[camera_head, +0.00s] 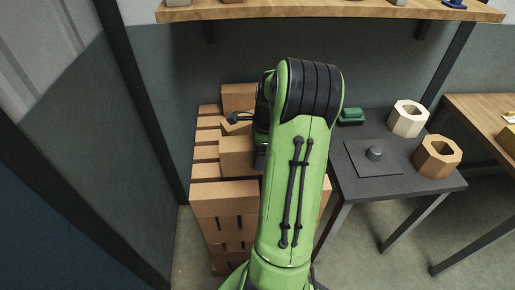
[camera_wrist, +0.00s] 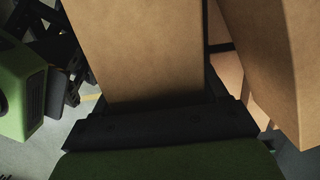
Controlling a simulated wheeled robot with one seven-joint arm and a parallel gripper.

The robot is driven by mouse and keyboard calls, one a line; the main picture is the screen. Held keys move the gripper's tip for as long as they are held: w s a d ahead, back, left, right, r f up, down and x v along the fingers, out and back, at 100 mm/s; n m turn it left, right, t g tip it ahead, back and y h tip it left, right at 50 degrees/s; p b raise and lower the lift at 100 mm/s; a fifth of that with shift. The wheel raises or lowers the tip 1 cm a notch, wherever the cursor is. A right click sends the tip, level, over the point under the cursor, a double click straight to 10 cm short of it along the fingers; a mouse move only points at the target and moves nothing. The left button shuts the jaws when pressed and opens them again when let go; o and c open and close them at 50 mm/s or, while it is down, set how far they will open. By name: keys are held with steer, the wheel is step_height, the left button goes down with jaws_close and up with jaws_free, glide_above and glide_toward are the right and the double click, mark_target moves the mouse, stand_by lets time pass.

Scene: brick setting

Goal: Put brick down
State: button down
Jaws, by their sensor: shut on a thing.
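A plain tan-brown brick (camera_wrist: 140,50) fills the upper middle of the wrist view, right against the black bar of my gripper (camera_wrist: 155,122), which is shut on it. In the head view my green arm hides most of my gripper, beside the brick stack (camera_head: 228,200) and near its top. A brick (camera_head: 237,154) shows just left of my wrist there; I cannot tell whether it is the held one. A second brick (camera_wrist: 275,55) stands close on the right in the wrist view, with a dark gap between. Whether the held brick touches anything below is hidden.
A dark table (camera_head: 375,185) stands right of the stack, with a grey knobbed plate (camera_head: 375,158), a green object (camera_head: 351,116), and pale (camera_head: 408,118) and brown (camera_head: 437,157) hollow blocks. A wooden shelf (camera_head: 340,10) crosses above. A wall panel (camera_head: 85,170) is at left.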

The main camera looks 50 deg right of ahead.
steer(key=shift+f, duration=1.1)
steer(key=shift+f, duration=0.15)
steer(key=shift+c, duration=0.2)
jaws_free()
steer(key=r+p, duration=0.1)
steer(key=r, duration=0.3)
steer(key=s+r+p, duration=0.1)
steer(key=r, duration=0.3)
steer(key=d+r+p, duration=0.1)
steer(key=r, duration=0.3)
steer(key=shift+s+d+r, duration=0.1)
steer(key=shift+s, duration=0.1)
steer(key=w+a+r+n+h, duration=0.1)
steer(key=a+r+n, duration=0.3)
steer(key=a+n, duration=0.45)
steer(key=w+a+r+n+h, duration=0.15)
steer(key=a+r+n, duration=0.35)
steer(key=a, duration=0.7)
steer(key=s+a+n+t+y, duration=0.1)
steer(key=s+a+n+t, duration=0.3)
steer(key=s+a+n, duration=0.6)
steer(key=a+n, duration=0.1)
steer(key=n, duration=0.3)
steer(key=shift+a+f, duration=0.15)
steer(key=shift+a, duration=0.05)
